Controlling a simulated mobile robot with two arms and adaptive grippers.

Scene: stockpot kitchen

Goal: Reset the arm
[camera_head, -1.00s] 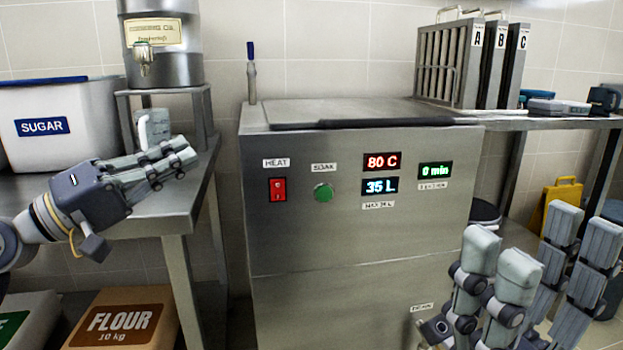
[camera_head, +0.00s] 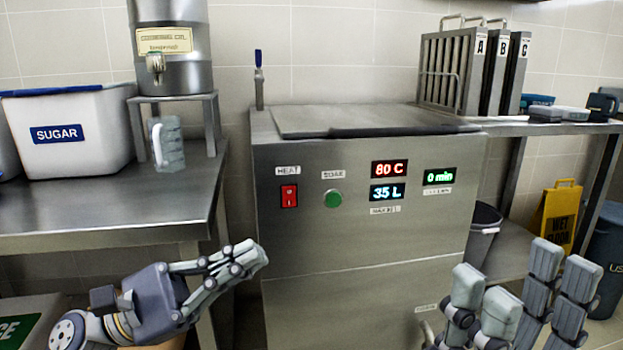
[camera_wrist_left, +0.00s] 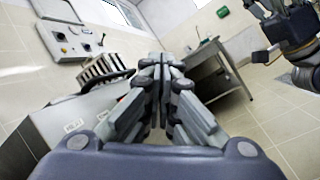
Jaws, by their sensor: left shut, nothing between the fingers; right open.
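My left gripper (camera_head: 250,258) is at the lower left of the head view, in front of the steel machine and below the level of the left table's top. Its fingers are closed together and empty; the left wrist view also shows the closed fingers (camera_wrist_left: 158,65). My right gripper (camera_head: 520,285) is at the lower right, in front of the machine's right side. Its fingers point up and stand apart, with nothing between them. It also shows at the upper right of the left wrist view (camera_wrist_left: 290,35).
The steel machine (camera_head: 350,240) shows 80 C, 35 L and 0 min. The left table (camera_head: 100,212) holds a sugar bin (camera_head: 85,150), a dispenser on a stand and a clear jug (camera_head: 167,143). Racks A, B and C (camera_head: 470,70) stand behind. A yellow sign (camera_head: 560,215) stands at the right.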

